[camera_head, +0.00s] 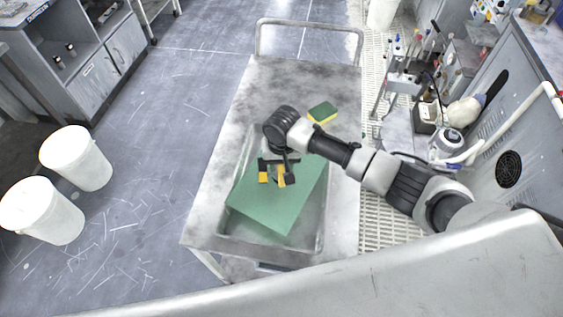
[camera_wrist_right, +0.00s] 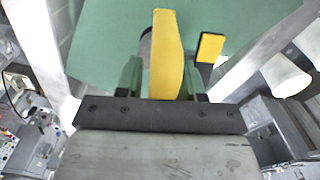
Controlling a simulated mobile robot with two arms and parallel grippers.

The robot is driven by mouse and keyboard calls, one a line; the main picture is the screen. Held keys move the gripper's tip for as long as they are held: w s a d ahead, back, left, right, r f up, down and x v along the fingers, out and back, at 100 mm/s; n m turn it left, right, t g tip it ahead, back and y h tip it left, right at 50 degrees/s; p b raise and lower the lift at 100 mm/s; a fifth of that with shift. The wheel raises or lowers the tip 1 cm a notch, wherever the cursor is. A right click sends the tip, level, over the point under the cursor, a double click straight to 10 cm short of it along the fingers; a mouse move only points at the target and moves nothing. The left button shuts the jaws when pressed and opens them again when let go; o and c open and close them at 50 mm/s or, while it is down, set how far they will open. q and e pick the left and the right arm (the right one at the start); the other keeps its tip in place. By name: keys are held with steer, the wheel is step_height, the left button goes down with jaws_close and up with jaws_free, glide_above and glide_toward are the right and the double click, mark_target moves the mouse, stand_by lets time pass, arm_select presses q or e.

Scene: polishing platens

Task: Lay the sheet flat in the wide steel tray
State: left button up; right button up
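The green sheet (camera_head: 270,209) lies over the wide steel tray (camera_head: 227,229) on the cart, turned at an angle to the tray's walls. I cannot tell whether it rests fully flat on the tray floor. The arm hides part of the sheet's far side. My left gripper is out of view.
A yellow-green sponge (camera_head: 322,112) lies on the cart top (camera_head: 300,82) beyond the tray. Two white bins (camera_head: 76,158) stand on the floor at left. A cluttered bench (camera_head: 480,150) is at right. The cart's far end is mostly clear.

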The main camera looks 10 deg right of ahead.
steer(key=shift+o, duration=0.8)
steer(key=shift+s+d+f, duration=0.2)
steer(key=shift+s+f, duration=0.2)
steer(key=shift+f, duration=0.25)
steer(key=shift+s+f, duration=0.1)
steer(key=shift+f, duration=0.05)
steer(key=r, duration=0.2)
steer(key=w+r+b, duration=0.1)
steer(key=r, duration=0.1)
steer(key=shift+r, duration=0.15)
step_height(320, 180, up, 8)
steer(key=shift+s+a+f+b, duration=0.15)
steer(key=shift+f+b, duration=0.05)
steer(key=shift+b, duration=0.45)
steer(key=shift+r, duration=0.25)
